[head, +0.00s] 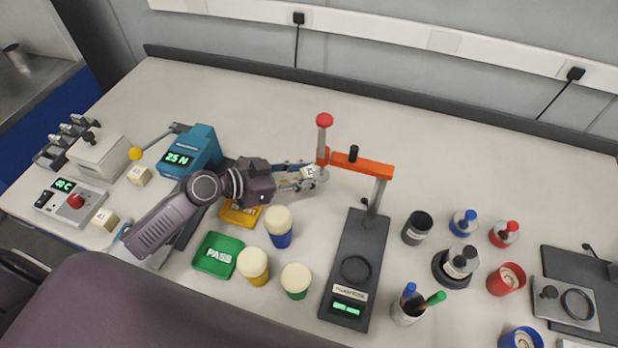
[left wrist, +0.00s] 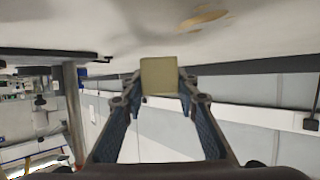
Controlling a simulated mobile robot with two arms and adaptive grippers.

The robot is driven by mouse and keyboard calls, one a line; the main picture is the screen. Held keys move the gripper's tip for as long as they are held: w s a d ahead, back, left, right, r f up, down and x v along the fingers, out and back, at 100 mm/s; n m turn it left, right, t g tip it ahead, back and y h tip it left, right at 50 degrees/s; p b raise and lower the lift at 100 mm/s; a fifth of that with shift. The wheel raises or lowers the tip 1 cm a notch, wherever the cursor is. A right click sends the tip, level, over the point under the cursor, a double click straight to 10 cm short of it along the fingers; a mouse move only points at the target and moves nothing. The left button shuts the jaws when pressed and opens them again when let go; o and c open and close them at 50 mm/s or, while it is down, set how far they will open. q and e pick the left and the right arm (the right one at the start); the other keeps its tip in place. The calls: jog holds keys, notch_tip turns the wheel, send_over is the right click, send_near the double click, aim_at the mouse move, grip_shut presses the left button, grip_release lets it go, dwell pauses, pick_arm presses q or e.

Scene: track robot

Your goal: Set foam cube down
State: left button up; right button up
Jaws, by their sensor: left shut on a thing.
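In the left wrist view the cube (left wrist: 159,76) sits between the two fingertips (left wrist: 160,88). In the head view the cube is just left of the orange arm (head: 362,165) of the gauge and its red-knobbed post (head: 324,132). Whether it touches the post I cannot tell. A green PASS tray (head: 203,268) lies below left of the gripper. A yellow tray (head: 232,222) is partly hidden under my arm. My right gripper is not in view.
Two similar cubes (head: 139,175) (head: 105,218) sit at the left. Three cream-lidded jars (head: 279,238) stand near the trays. A blue force device (head: 196,150) is behind my arm. Bottles, cups and a pen holder (head: 405,312) crowd the right. The back of the bench is clear.

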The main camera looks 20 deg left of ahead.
pick_arm(q)
jog(key=shift+f, duration=1.1)
jog(key=shift+f+b, duration=0.2)
jog(key=shift+b, duration=0.15)
jog(key=o, duration=0.7)
jog(key=shift+r, duration=0.1)
jog(key=shift+o, duration=0.2)
